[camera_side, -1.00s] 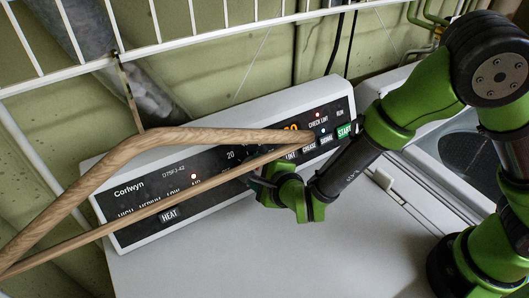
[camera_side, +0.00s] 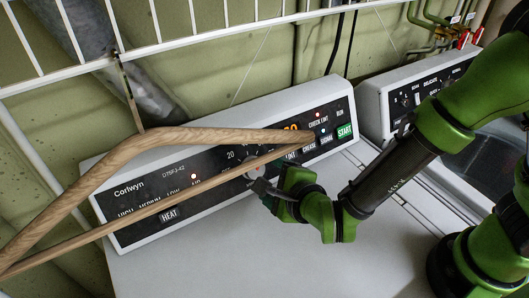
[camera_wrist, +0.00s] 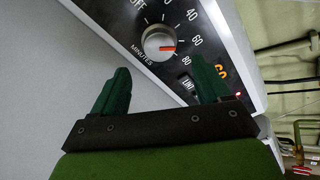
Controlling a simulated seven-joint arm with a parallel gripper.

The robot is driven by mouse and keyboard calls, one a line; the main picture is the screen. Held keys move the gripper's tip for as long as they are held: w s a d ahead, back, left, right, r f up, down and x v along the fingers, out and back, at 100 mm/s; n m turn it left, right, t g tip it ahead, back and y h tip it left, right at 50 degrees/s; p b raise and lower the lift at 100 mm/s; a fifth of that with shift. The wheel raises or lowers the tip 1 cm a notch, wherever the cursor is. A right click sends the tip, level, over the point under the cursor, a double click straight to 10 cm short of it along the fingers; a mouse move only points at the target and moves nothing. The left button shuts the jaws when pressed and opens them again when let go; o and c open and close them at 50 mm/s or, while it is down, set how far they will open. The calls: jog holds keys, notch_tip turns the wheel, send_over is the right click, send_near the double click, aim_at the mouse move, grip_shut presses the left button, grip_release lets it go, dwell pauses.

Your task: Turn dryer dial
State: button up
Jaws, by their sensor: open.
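The dryer's control panel (camera_side: 190,180) is a dark strip on a white console. Its timer dial (camera_wrist: 160,43) is a round pale knob with a red pointer between the 60 and 80 marks in the wrist view. In the side view the dial (camera_side: 256,170) is partly hidden by a wooden hanger and my gripper. My gripper (camera_wrist: 162,68) is open and empty, its two green fingers pointing toward the panel with the dial ahead, between their lines. In the side view my gripper (camera_side: 262,188) is just in front of the dial; I cannot tell if it touches.
The wooden hanger (camera_side: 150,137) crosses the side view in front of the panel. A white wire shelf (camera_side: 180,48) runs above. A washer with its own panel (camera_side: 420,92) stands to the right. The dryer's white top (camera_side: 200,262) is clear.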

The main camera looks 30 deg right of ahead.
jog(key=v, duration=0.9)
jog(key=shift+s, duration=0.25)
jog(key=shift+r, duration=0.1)
jog(key=s+a+n+g+y, duration=0.2)
jog(key=a+n+g+y, duration=0.4)
jog(key=n, duration=0.7)
jog(key=s+d+r+n+h, duration=0.1)
jog(key=d+r+n, duration=0.2)
jog(key=d, duration=1)
jog(key=d+r+n+h, duration=0.2)
jog(key=d+r+n, duration=0.2)
jog(key=d+r, duration=0.5)
jog(key=d, duration=0.5)
jog(key=shift+s+d+t, duration=0.25)
jog(key=shift+s+t, duration=0.15)
